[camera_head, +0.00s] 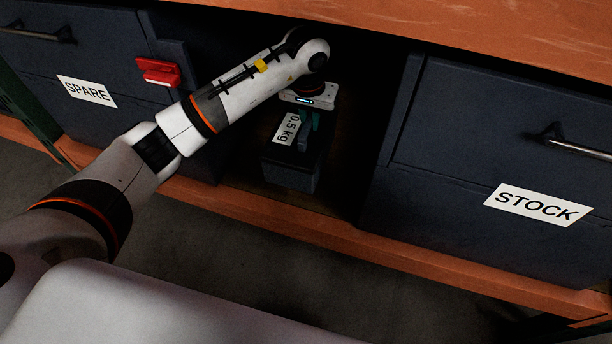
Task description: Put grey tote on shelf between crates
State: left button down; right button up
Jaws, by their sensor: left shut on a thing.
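The grey tote (290,176) is a small dark box with a white "0.5 kg" label. It is in the gap between the two crates, over the lower shelf board (262,195). My left gripper (308,125) is shut on the tote from above, with its arm reaching in from the left. Whether the tote rests on the board I cannot tell; its base is in shadow. The SPARE crate (45,55) is on the left and the STOCK crate (480,120) on the right. My right gripper is out of view.
An orange upper shelf (450,22) overhangs the gap closely above my left wrist. A red latch-like part (158,72) sticks out from the dark face left of the gap. Metal handles (580,148) stick out from the crates. The space behind the tote is dark.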

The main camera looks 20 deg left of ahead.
pick_arm(q)
notch_tip(320, 180, down, 9)
jog(key=shift+d+f, duration=0.1)
jog(key=shift+w+f, duration=0.1)
jog(key=shift+f, duration=0.15)
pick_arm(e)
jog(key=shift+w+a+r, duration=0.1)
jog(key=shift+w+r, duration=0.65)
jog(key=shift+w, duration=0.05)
pick_arm(q)
jog(key=shift+b, duration=0.3)
jog(key=c, duration=1.5)
grip_release()
jog(key=shift+f, duration=0.15)
jog(key=shift+o, duration=0.7)
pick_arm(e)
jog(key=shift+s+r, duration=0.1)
